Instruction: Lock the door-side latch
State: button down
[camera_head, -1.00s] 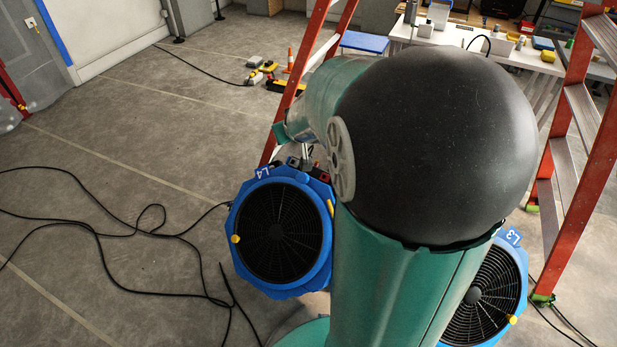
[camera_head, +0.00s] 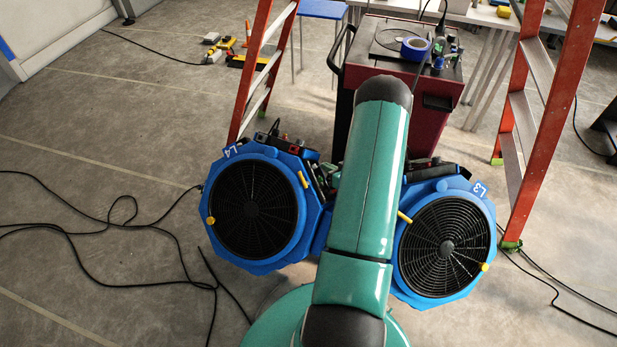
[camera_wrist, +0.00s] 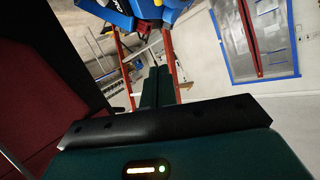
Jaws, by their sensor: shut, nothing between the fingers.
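I cannot make out the door-side latch in any view. My gripper (camera_wrist: 157,72) shows in the wrist view as slim green fingers beyond a black crossbar. They look closed together, with nothing between them. In the head view my own arm stretches forward and hides the gripper. A dark red cart (camera_head: 428,85) with a black-edged top stands beyond the arm. In the wrist view a close dark red and black panel (camera_wrist: 35,130), which looks like part of the cart, fills the left side. A taped sheet with a red strip (camera_wrist: 246,40) hangs farther off at upper right.
A blue tape roll (camera_head: 414,49) and small tools lie on the cart. An orange stepladder leg stands left of the cart (camera_head: 262,75), another right (camera_head: 540,95). Black cables (camera_head: 110,225) cross the left floor. A white table (camera_head: 480,14) stands behind.

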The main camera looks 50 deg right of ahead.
jog(key=s+a+f+t, duration=0.1)
jog(key=s+f, duration=0.3)
jog(key=shift+a+m+y, duration=0.2)
jog(key=shift+m+y, duration=0.1)
jog(key=shift+m, duration=0.1)
jog(key=shift+f, duration=0.15)
jog(key=shift+s+a+f+x, duration=0.15)
jog(key=shift+f+x, duration=0.25)
jog(key=shift+x, duration=1.7)
jog(key=shift+s+a+f+x, duration=0.15)
jog(key=shift+f+x, duration=0.25)
jog(key=shift+x, duration=1.7)
jog(key=shift+a+f+x, duration=0.2)
jog(key=shift+f+x, duration=0.25)
jog(key=shift+x, duration=1.7)
